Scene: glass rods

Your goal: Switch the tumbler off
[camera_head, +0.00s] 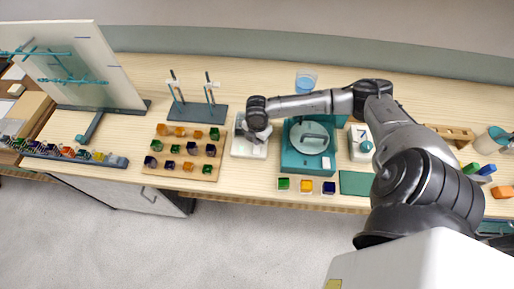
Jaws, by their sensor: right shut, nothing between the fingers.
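My right arm reaches in from the right, and its gripper (252,136) is shut and empty, low over a small white device (243,152) on the bench. The arm hides part of this device, and whether the fingers touch it cannot be told. Just to its right is a teal machine (291,163) with a round pale part (313,139) on top. Which of these is the tumbler, and whether it is running, I cannot tell. No switch shows clearly. My left gripper is not in view.
A wooden board with several coloured cubes (148,170) lies left of the white device. A rod stand (198,112) is behind it. Green, yellow and blue cubes (306,186) sit before the teal machine. A white device with a teal knob (357,132) stands right of it.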

